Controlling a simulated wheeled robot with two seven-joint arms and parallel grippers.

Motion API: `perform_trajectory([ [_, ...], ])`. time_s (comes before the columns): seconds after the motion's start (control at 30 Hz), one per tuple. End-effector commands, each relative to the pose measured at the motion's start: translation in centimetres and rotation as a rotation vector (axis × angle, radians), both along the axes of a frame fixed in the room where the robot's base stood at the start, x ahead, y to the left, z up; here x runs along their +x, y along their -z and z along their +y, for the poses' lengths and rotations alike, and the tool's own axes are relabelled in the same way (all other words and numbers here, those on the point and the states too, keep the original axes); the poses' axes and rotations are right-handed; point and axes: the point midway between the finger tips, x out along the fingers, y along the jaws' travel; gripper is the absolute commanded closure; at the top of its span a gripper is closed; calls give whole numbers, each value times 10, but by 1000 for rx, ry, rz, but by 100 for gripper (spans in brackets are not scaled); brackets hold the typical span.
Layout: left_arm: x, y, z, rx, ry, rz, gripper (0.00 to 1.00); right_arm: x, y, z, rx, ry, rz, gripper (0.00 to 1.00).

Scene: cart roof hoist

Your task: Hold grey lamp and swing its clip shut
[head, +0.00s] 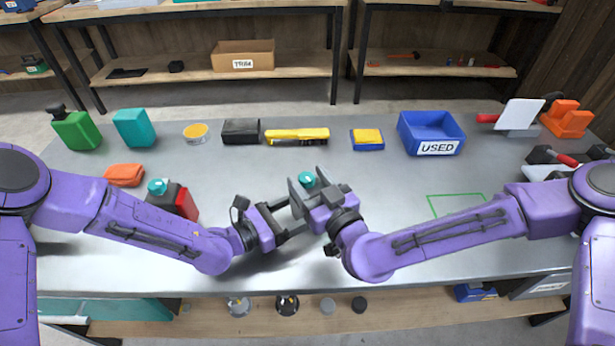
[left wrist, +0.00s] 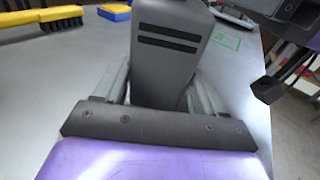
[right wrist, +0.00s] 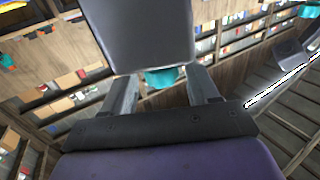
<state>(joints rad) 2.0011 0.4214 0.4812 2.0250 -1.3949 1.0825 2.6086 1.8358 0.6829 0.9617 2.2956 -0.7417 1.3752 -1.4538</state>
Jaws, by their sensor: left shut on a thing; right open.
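The grey lamp (left wrist: 168,60) stands between the fingers of my left gripper (head: 296,214), which is shut on it; two dark slots mark its face in the left wrist view. In the head view the lamp is mostly hidden among the fingers. My right gripper (head: 308,193) is open, close to the left one above the middle of the table. In the right wrist view a plain grey panel (right wrist: 140,35), apparently part of the lamp, is just ahead of its fingers. I cannot make out the clip or its angle. A teal piece (head: 307,179) shows behind the grippers.
A blue bin marked USED (head: 436,147) stands at the back right. A yellow brush (head: 297,136), a black box (head: 241,131) and a yellow-and-blue block (head: 367,139) line the back. A red-and-dark item (head: 186,205) is near my left arm. The green outline (head: 457,205) is empty.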

Motion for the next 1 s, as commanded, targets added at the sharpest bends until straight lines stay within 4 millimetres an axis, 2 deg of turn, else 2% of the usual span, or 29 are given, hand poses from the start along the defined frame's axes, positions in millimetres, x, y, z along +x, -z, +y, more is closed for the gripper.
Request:
perform_trajectory([
  [0.2, -1, 2, 0, 2, 0, 4, 59, -40, 0, -20, 0, 0, 2, 41],
  [0.3, -1, 2, 0, 2, 1, 4, 59, -50, 0, -26, -1, 1, 2, 41],
  [0.7, -1, 2, 0, 3, 1, 4, 59, -55, 1, -28, 0, 1, 2, 41],
  [0.73, -1, 2, 0, 3, 1, 4, 20, -55, 1, -28, 0, 1, 2, 41],
  [0.8, -1, 2, 0, 3, 1, 4, 0, -55, 1, -28, 0, 1, 2, 41],
  [1.0, -1, 1, 0, 2, 1, 2, 0, -55, 0, -28, 0, 1, 2, 41],
])
